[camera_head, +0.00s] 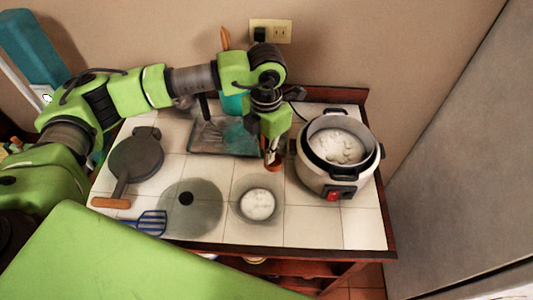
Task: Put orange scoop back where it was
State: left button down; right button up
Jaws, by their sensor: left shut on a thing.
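My left gripper (272,151) points down over the back middle of the tiled counter, just left of the rice cooker. It is shut on the orange scoop (273,167), which shows as a small orange patch below the fingertips. The fingers hide most of the scoop, and I cannot tell whether it touches the counter. A teal holder (231,104) stands behind my arm, partly hidden. An orange handle (225,38) sticks up above my arm in line with it. My right gripper is not in view.
The open rice cooker (314,178) with white rice stands at right. A bowl (240,207) with white contents and a glass lid (205,215) are in front. A dark tray (205,146), a grey pan (134,160) and a blue spatula (150,223) lie left. The front right tiles are clear.

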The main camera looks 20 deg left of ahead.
pick_arm(q)
jog(key=shift+w+a+f, duration=0.1)
jog(key=shift+w+f, duration=0.15)
jog(key=shift+f, duration=0.05)
notch_tip(320, 180, down, 2)
jog(key=shift+f+p, duration=0.1)
jog(key=shift+p, duration=1.05)
jog(key=shift+f, duration=0.5)
jog(key=shift+f, duration=0.1)
jog(key=shift+f+b, duration=0.15)
jog(key=shift+b, duration=0.15)
jog(key=c, duration=2.1)
grip_release()
